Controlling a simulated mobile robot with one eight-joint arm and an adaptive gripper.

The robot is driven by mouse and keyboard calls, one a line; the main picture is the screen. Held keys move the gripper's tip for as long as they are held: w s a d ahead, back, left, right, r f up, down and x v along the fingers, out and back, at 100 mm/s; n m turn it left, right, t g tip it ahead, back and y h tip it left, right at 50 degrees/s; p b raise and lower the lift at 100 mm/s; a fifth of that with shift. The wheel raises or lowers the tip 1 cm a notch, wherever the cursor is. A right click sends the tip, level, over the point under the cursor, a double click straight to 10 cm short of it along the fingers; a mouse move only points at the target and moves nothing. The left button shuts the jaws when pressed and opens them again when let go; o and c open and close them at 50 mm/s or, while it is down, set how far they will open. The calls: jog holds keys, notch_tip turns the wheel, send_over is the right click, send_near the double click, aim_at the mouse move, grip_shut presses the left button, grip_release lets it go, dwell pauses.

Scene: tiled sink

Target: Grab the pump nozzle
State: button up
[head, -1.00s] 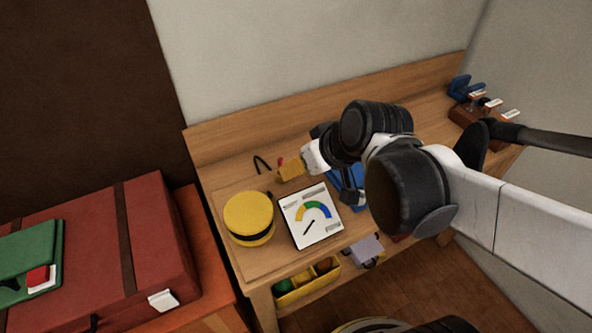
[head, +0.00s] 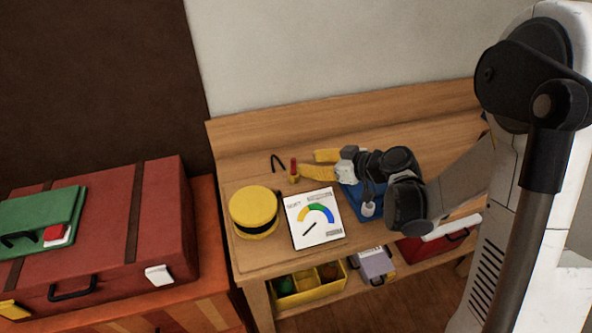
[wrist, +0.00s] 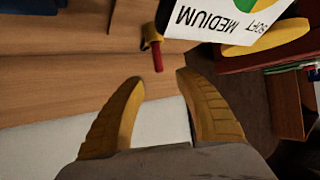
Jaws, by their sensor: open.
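A small upright red piece with a yellow base (head: 294,170) stands on the wooden bench; it looks like the pump nozzle, but I cannot be sure. It also shows in the wrist view (wrist: 157,55), with its red end towards my fingers. My gripper (head: 308,164) has its yellow fingers spread and empty, just right of the red piece in the head view. In the wrist view the red end lies just beyond the gap between the fingertips (wrist: 160,78). I see no contact.
A black hooked piece (head: 278,162) lies left of the red piece. A yellow round tin (head: 253,210) and a white gauge card (head: 313,222) are in front. A blue item (head: 366,196) is under my wrist. The wooden back board (head: 340,121) rises behind.

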aim_at(294, 159)
jog(key=b+x, duration=0.2)
jog(key=x, duration=0.6)
jog(key=shift+d, duration=0.15)
grip_shut()
